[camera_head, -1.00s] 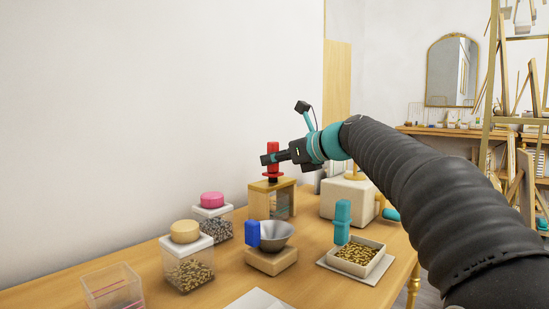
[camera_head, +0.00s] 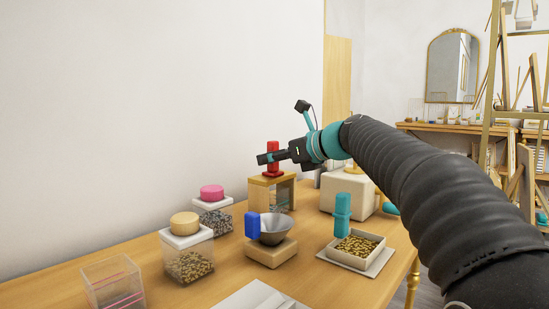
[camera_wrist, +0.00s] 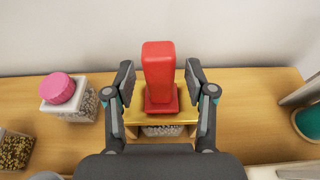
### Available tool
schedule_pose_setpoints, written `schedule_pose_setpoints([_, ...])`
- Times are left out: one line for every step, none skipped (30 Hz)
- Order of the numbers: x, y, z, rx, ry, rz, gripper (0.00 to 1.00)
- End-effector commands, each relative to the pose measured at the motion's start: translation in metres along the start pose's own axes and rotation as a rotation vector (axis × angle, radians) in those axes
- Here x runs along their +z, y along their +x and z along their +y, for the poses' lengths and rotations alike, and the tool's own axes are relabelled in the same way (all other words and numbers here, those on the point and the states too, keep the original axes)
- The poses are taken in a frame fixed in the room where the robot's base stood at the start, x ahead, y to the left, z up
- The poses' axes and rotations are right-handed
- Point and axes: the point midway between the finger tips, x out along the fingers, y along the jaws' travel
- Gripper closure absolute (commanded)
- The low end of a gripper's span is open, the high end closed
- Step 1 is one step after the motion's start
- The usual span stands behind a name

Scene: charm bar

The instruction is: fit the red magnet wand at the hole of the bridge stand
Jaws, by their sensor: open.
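The red magnet wand (camera_head: 273,147) stands upright on top of the wooden bridge stand (camera_head: 257,196). In the wrist view the wand (camera_wrist: 158,66) has its wider red base resting at the stand's yellow top (camera_wrist: 178,131). The base covers the hole, so how deep the wand sits is hidden. My gripper (camera_head: 267,157) is level with the wand's body. In the wrist view my gripper (camera_wrist: 160,77) is open, one finger on each side of the wand, with gaps showing between.
On the table are a pink-lidded jar (camera_head: 214,217), a round-lidded jar (camera_head: 188,260), a clear box (camera_head: 113,284), a grey bowl with a blue wand (camera_head: 252,226), and a teal wand (camera_head: 342,212) at a tray of gold pieces (camera_head: 375,257). A cream block (camera_head: 345,201) stands right of the bridge.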

Motion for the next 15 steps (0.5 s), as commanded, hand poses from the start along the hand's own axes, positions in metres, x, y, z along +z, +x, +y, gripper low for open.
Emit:
schedule_pose_setpoints([0.0, 0.0, 0.0, 0.0, 0.0, 0.0, 0.45])
schedule_pose_setpoints([0.0, -0.001, 0.0, 0.0, 0.0, 0.0, 0.45])
schedule_pose_setpoints([0.0, -0.003, 0.0, 0.0, 0.0, 0.0, 0.45])
schedule_pose_setpoints([0.0, -0.005, 0.0, -0.001, 0.0, 0.0, 0.45])
schedule_pose_setpoints([0.001, -0.008, 0.0, -0.001, 0.0, -0.001, 0.45])
schedule_pose_setpoints([0.001, -0.013, -0.001, -0.002, -0.001, -0.001, 0.45])
schedule_pose_setpoints([0.001, -0.017, -0.001, -0.003, -0.001, -0.001, 0.45])
schedule_pose_setpoints([0.001, -0.021, -0.001, -0.003, 0.0, -0.002, 0.45])
schedule_pose_setpoints([0.001, -0.029, -0.001, -0.003, -0.001, -0.002, 0.45])
schedule_pose_setpoints([0.001, -0.035, 0.0, -0.003, -0.001, -0.002, 0.45])
schedule_pose_setpoints([0.001, -0.041, -0.001, -0.005, 0.0, -0.002, 0.45])
schedule_pose_setpoints([0.001, -0.049, -0.001, -0.004, 0.0, -0.001, 0.45])
schedule_pose_setpoints([0.001, -0.055, -0.001, -0.005, -0.001, -0.002, 0.45])
schedule_pose_setpoints([0.001, -0.061, -0.001, -0.005, -0.001, -0.002, 0.45])
schedule_pose_setpoints([0.0, -0.069, -0.001, -0.004, 0.0, -0.001, 0.45])
